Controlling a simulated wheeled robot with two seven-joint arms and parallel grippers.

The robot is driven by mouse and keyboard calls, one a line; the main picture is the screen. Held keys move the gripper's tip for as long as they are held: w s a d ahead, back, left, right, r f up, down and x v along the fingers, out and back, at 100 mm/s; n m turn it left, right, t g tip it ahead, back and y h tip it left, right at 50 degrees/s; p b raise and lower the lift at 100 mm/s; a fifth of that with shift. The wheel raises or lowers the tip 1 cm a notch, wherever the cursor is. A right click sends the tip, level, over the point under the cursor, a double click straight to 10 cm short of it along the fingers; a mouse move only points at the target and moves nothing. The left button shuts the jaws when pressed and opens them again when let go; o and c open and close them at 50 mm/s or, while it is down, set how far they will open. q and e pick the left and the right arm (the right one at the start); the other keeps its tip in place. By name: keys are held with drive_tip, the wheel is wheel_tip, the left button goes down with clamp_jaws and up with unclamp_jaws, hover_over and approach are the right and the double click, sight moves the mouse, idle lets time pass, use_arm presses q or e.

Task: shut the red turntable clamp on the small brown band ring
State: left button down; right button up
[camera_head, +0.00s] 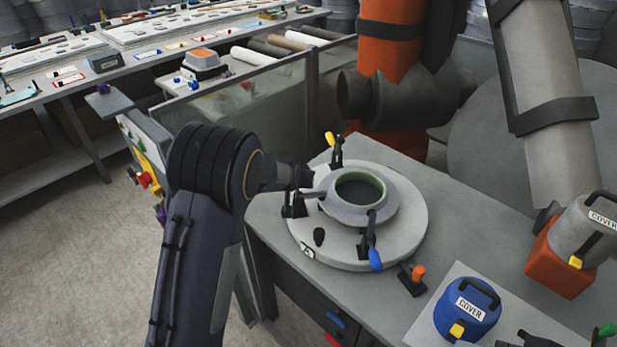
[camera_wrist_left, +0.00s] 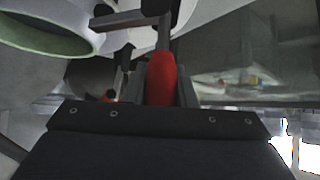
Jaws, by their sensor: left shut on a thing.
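A grey flanged ring (camera_head: 388,208) with a dark greenish inside sits on the round pale turntable (camera_head: 412,238); no brown band is plain to see. Its rim also shows at the upper left of the left wrist view (camera_wrist_left: 85,45). My left gripper (camera_head: 298,178) is at the turntable's left edge, shut on the red clamp handle (camera_wrist_left: 162,80). That handle points at the camera between the fingers and is hidden in the head view. The clamp's black base (camera_head: 294,207) stands left of the ring. Whether its arm presses on the ring I cannot tell. My right gripper is not in view.
A yellow-handled clamp (camera_head: 331,141) stands behind the ring and a blue-handled one (camera_head: 375,258) in front. An orange-knobbed piece (camera_head: 414,275) and a blue cover (camera_head: 467,318) lie to the right. An orange robot arm (camera_head: 390,45) stands behind the bench.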

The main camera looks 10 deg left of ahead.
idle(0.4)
use_arm(q)
drive_tip(key=c, duration=1.2)
unclamp_jaws()
drive_tip(key=shift+r, duration=0.1)
drive_tip(key=b+v, duration=0.1)
drive_tip(key=v, duration=0.6)
drive_tip(key=shift+s+r, duration=0.15)
drive_tip(key=shift+s, duration=0.15)
